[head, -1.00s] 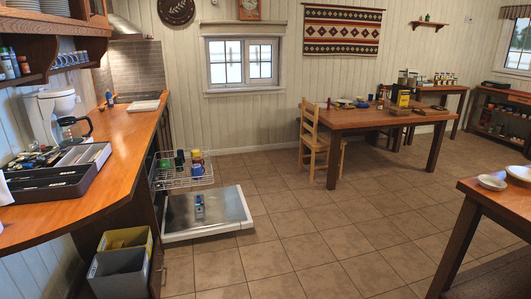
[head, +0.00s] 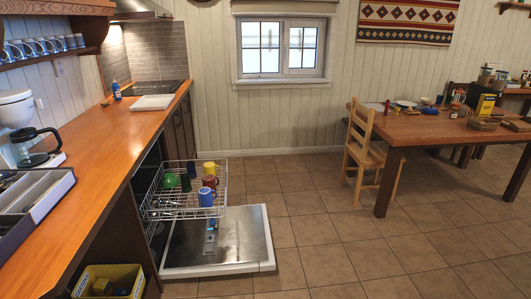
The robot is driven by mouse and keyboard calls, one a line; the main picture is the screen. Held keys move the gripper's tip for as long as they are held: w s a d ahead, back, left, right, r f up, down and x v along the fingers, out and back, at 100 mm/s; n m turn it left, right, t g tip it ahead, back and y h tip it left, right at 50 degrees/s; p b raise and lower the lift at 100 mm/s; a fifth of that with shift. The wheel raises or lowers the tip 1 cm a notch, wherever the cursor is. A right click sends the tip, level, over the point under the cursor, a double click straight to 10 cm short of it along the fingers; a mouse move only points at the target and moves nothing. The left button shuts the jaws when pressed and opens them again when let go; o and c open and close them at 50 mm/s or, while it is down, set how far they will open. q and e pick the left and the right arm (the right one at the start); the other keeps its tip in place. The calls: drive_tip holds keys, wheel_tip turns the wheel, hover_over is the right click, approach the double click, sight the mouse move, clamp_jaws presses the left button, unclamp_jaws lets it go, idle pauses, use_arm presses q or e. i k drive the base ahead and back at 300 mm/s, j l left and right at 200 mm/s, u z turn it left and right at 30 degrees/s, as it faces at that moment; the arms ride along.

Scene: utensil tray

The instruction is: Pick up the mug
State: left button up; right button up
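Several mugs stand in the pulled-out upper rack (head: 180,212) of the open dishwasher. I see a yellow mug (head: 211,169), a red mug (head: 210,182) and a blue mug (head: 205,197). A green dish (head: 170,181) and a dark green item (head: 185,184) are in the rack too. A row of blue-grey mugs (head: 47,45) sits on the wall shelf at the upper left. The frames do not show which mug is meant. Neither of my grippers is in view.
The dishwasher door (head: 215,243) lies open low over the floor. A wooden counter (head: 120,150) with a coffee maker (head: 30,140) and utensil tray (head: 40,195) runs along the left. A chair (head: 365,155) and table (head: 420,130) stand right. Tiled floor (head: 330,230) between is clear.

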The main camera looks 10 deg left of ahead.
sight(207, 198)
drive_tip(key=i+l+u, duration=0.1)
drive_tip(key=i+u, duration=0.25)
drive_tip(key=i, duration=0.25)
drive_tip(key=i+l+u, duration=0.35)
drive_tip(key=i, duration=0.2)
drive_tip(key=i+l+u, duration=0.35)
drive_tip(key=i, duration=0.2)
